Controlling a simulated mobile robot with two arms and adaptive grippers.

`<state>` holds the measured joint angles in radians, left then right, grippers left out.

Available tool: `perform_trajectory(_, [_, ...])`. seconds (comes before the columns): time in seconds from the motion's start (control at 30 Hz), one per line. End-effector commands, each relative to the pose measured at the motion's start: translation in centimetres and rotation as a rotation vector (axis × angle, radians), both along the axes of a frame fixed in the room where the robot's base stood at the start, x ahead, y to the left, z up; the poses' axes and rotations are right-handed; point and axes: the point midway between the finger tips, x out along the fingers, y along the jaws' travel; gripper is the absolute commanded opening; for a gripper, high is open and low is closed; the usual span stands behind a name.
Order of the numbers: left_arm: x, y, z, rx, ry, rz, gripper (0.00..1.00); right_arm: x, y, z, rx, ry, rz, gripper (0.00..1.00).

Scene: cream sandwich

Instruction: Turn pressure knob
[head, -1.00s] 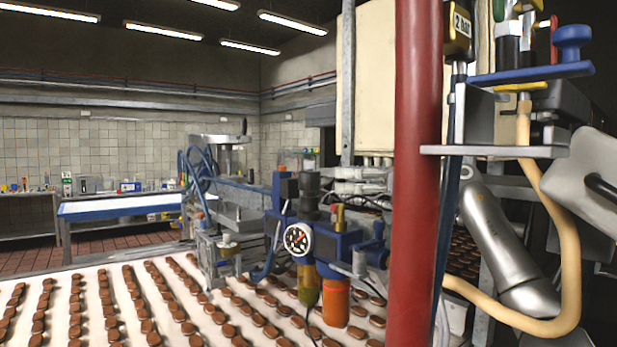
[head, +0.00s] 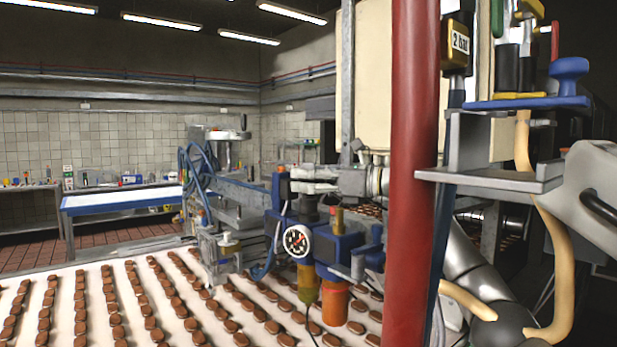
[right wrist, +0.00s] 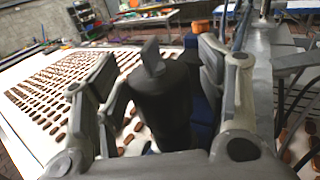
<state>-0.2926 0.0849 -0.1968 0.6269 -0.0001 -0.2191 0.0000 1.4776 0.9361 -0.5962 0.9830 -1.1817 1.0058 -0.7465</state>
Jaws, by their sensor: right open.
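The pressure knob (head: 309,208) is a dark upright cylinder on top of the blue regulator, above a round white-faced gauge (head: 297,241). My right gripper (head: 294,180) reaches in from the right, behind the red post, and hides the knob's top in the head view. In the right wrist view, the black knob (right wrist: 162,105) stands upright between the two fingers of my open gripper (right wrist: 158,68). A gap shows between the left finger and the knob; contact on the right side is hard to tell. My left gripper is not in view.
A red post (head: 412,150) stands close in front of my right arm. A grey shelf (head: 495,182) with valves and a blue plate is at right. The white conveyor (head: 65,290) with rows of brown biscuits runs below. A blue-edged table (head: 120,203) stands farther back.

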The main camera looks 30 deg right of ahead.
Motion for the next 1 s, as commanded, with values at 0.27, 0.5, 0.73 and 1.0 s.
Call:
perform_trajectory(0.27, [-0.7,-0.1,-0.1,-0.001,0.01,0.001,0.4,0.0,0.0,0.0,0.0,0.0,0.0,0.48])
perform_trajectory(0.5, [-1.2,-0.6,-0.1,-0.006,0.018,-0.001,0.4,0.0,0.0,0.0,-0.001,0.001,0.001,0.19])
perform_trajectory(0.73, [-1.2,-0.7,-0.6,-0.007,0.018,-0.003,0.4,0.0,0.0,-0.3,-0.007,0.006,-0.053,0.19])
perform_trajectory(1.0, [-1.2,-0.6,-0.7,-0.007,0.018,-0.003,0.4,0.0,-0.1,-0.2,-0.008,0.007,-0.211,0.19])
